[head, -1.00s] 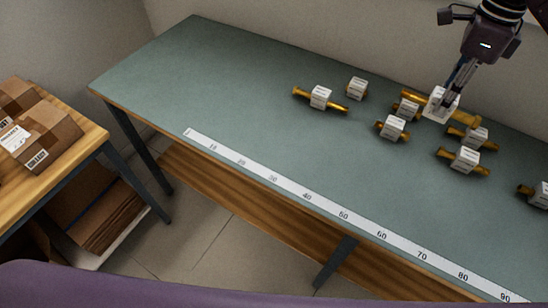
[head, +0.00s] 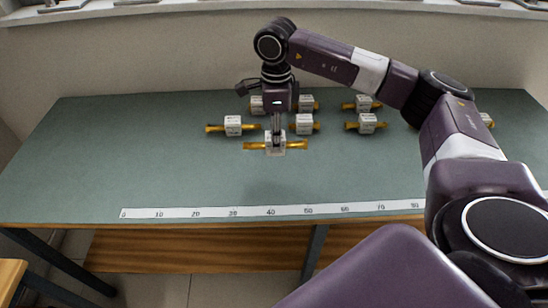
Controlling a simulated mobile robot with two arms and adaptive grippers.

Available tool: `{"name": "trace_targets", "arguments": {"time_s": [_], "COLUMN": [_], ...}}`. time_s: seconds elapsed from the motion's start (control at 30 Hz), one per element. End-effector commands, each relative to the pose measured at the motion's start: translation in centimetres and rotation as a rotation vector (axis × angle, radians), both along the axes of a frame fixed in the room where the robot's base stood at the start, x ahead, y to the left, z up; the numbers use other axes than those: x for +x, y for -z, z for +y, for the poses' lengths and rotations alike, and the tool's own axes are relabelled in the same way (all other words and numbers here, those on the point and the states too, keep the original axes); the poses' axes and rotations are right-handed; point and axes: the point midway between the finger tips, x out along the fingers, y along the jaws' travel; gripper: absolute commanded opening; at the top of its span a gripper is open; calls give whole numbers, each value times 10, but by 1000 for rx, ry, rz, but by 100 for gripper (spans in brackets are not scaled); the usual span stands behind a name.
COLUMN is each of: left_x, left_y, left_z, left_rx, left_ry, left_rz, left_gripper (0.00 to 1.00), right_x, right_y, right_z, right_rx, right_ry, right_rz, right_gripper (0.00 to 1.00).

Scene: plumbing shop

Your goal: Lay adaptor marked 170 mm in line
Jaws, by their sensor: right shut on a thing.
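My right gripper (head: 276,138) is shut on a long brass adaptor (head: 254,146) with a white label block around its middle. The adaptor lies crosswise in the picture, in front of the other adaptors. I cannot tell whether it touches the bench. Several other brass adaptors with white label blocks lie behind it and to its sides, such as one at left (head: 233,125), one just behind at right (head: 304,124) and one further right (head: 366,122). The label print is too small to read. My left gripper is not in view.
The green bench (head: 110,165) has a white ruler strip (head: 270,212) along its front edge. The bench is clear between the adaptors and the strip, and at left. My right arm hides part of the right side, where another adaptor (head: 487,120) partly shows.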

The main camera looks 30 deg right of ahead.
Motion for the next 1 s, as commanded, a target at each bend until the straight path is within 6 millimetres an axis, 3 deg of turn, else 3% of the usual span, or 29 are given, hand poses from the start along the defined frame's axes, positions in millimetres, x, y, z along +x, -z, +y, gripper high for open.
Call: {"name": "trace_targets", "arguments": {"time_s": [0.13,0.6,1.0], "left_x": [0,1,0], "left_y": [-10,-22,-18], "left_z": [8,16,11], "left_rx": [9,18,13], "left_ry": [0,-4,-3], "left_rz": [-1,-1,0], "left_gripper": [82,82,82], "right_x": [-1,0,0], "right_y": [30,86,95], "right_z": [0,0,0], "right_rx": [1,1,0], "right_ry": [0,1,0], "right_rz": [3,2,-1], "right_gripper": [0,0,0]}}
